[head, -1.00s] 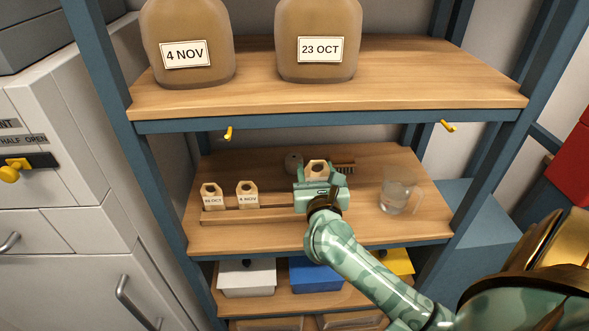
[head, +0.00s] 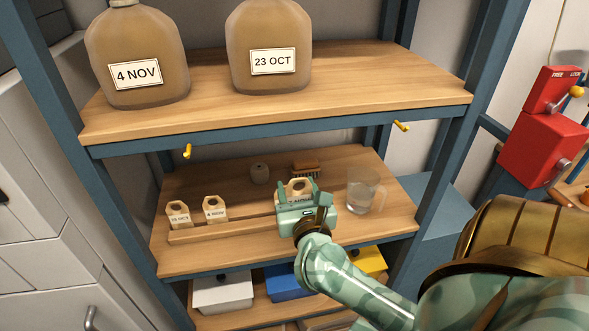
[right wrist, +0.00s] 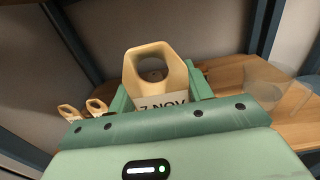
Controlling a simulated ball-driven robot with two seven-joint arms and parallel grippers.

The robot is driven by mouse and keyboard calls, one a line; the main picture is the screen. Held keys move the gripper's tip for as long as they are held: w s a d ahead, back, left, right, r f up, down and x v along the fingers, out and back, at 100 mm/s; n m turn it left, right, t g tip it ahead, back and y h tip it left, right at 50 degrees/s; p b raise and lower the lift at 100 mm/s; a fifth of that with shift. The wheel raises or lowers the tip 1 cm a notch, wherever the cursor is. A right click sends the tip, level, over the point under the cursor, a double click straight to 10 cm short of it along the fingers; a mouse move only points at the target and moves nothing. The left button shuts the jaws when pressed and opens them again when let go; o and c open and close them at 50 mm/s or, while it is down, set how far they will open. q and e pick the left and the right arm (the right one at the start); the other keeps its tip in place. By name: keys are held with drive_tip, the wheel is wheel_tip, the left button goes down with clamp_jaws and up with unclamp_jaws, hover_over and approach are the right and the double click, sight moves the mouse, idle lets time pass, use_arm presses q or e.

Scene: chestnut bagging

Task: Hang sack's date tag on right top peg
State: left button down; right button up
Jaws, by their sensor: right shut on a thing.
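My right gripper (head: 297,194) is shut on a cream date tag with a hole in its top. In the right wrist view this tag (right wrist: 162,104) stands upright in the jaws, reading "7 NOV", its lower edge hidden by the gripper. The gripper is in front of the middle shelf, below the pegs. The right yellow peg (head: 401,126) sticks out of the top shelf's front edge at the right, bare. A left yellow peg (head: 187,151) is bare too. My left gripper is out of view.
A wooden rack (head: 230,232) on the middle shelf holds two more tags (head: 178,215) (head: 215,209). A glass mug (head: 362,190) stands close right of my gripper. A brush (head: 305,169) and small grey jar (head: 260,173) lie behind. Space before the right peg looks clear.

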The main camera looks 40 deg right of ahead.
drive_tip(key=v, duration=0.6)
drive_tip(key=shift+s+a+f, duration=0.1)
drive_tip(key=shift+s+a, duration=0.05)
drive_tip(key=shift+s, duration=0.1)
drive_tip(key=b, duration=0.2)
approach(299, 198)
